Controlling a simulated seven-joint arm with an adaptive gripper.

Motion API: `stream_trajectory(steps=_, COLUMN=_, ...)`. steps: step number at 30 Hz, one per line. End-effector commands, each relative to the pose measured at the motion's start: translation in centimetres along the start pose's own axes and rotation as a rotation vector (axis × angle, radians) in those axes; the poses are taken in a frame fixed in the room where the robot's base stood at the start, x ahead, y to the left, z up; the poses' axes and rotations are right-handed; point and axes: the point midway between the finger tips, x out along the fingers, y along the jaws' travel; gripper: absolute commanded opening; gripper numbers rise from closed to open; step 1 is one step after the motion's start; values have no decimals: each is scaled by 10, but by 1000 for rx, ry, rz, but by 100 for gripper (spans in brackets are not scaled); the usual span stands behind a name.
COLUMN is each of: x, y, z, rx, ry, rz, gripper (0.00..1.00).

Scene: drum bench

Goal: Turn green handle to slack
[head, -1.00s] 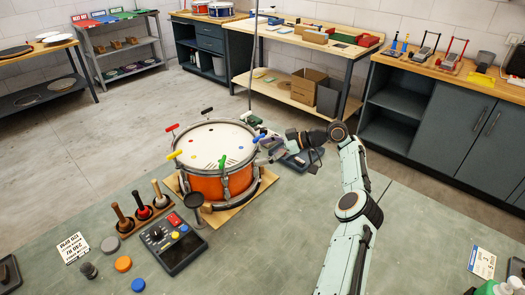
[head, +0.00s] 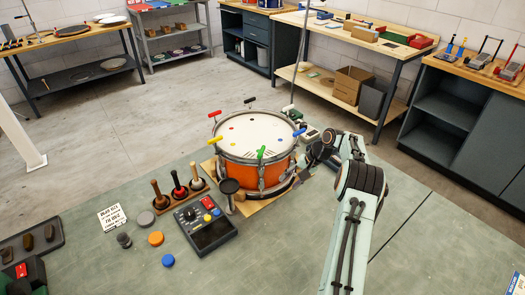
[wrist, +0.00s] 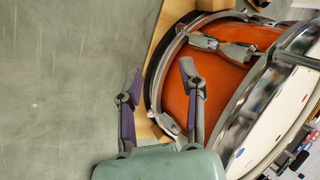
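The orange drum (head: 240,174) stands upright on a wooden base, with a pale head and coloured T-handles around its rim. The green handle (head: 261,153) is at the front right of the rim in the head view. The drum's orange side and metal lug also show in the wrist view (wrist: 258,38); I cannot make out the green handle there. My gripper (wrist: 162,106) is open and empty in the wrist view, its fingers low beside the drum's shell and base. In the head view my own arm largely hides the fingers, right of the drum.
The yellow (head: 215,141), red (head: 215,113), black (head: 250,100) and blue (head: 299,132) handles ring the rim. A control box (head: 206,225) and wooden-handled tools (head: 180,188) stand at front left.

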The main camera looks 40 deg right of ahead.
Motion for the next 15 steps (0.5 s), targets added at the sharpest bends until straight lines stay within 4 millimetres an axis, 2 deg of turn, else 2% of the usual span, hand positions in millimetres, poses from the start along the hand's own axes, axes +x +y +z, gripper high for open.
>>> stream_trajectory(steps=2, x=-5, y=0, z=2, rx=112, ry=46, rz=208, gripper=39)
stream_trajectory(steps=5, x=-39, y=-11, z=-1, rx=200, ry=190, rz=425, gripper=39)
stream_trajectory(steps=7, x=-68, y=-31, z=-1, rx=193, ry=288, rz=513, gripper=39)
stream_trajectory(steps=10, x=-97, y=-72, z=5, rx=133, ry=377, rz=557, gripper=39)
stream_trajectory(steps=12, x=-106, y=-104, z=11, rx=75, ry=409, rz=551, gripper=39)
stream_trajectory(steps=15, x=-101, y=-141, z=20, rx=1, ry=416, rz=526, gripper=39)
